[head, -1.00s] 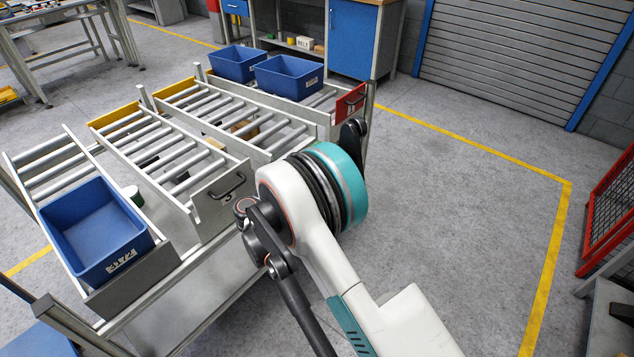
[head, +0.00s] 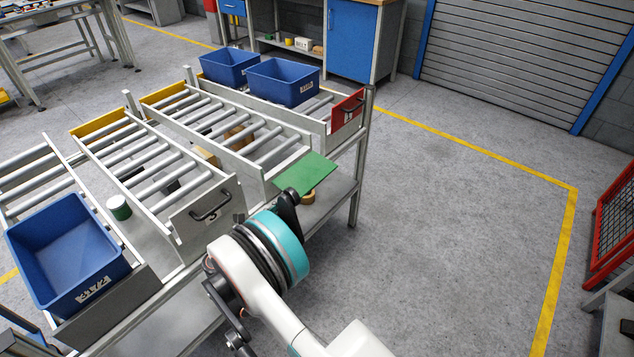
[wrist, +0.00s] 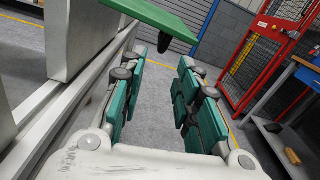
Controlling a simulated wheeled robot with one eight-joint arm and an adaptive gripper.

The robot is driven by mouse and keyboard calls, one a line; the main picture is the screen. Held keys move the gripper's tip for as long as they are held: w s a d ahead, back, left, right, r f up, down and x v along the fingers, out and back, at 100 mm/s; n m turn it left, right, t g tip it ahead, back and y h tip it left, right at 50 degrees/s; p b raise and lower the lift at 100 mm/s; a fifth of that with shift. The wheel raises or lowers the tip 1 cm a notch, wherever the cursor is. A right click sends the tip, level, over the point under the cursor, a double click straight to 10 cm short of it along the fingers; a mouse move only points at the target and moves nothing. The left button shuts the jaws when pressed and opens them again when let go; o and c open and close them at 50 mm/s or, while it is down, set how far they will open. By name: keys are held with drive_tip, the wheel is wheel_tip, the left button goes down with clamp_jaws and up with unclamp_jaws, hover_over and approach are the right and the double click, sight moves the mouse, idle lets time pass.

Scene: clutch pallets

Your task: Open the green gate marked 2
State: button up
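The green gate (head: 306,173) shows in the head view at the front end of the roller lane beside the red-gated one. It lies swung down, nearly flat, sticking out from the lane end. No number shows on its visible face. In the wrist view the green gate (wrist: 160,17) crosses the top, with its dark handle (wrist: 165,42) hanging on the underside. My gripper (wrist: 160,75) is open, with an empty gap between its green-padded fingers. It is below and short of the handle, apart from it. In the head view my arm hides most of the gripper.
A red gate (head: 347,108) stands upright to the right, and a grey gate (head: 205,215) with a handle to the left. A blue bin (head: 70,250) sits on the left lane; two more sit on the right lane. Floor right of the rack is clear up to a red mesh fence (head: 612,220).

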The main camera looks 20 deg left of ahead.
sight(312, 187)
drive_tip(key=b+x, duration=0.4)
drive_tip(key=x, duration=0.9)
drive_tip(key=shift+w+d+r, duration=0.1)
drive_tip(key=shift+w+d, duration=0.05)
drive_tip(key=shift+w, duration=0.05)
drive_tip(key=shift+c, duration=0.6)
clamp_jaws()
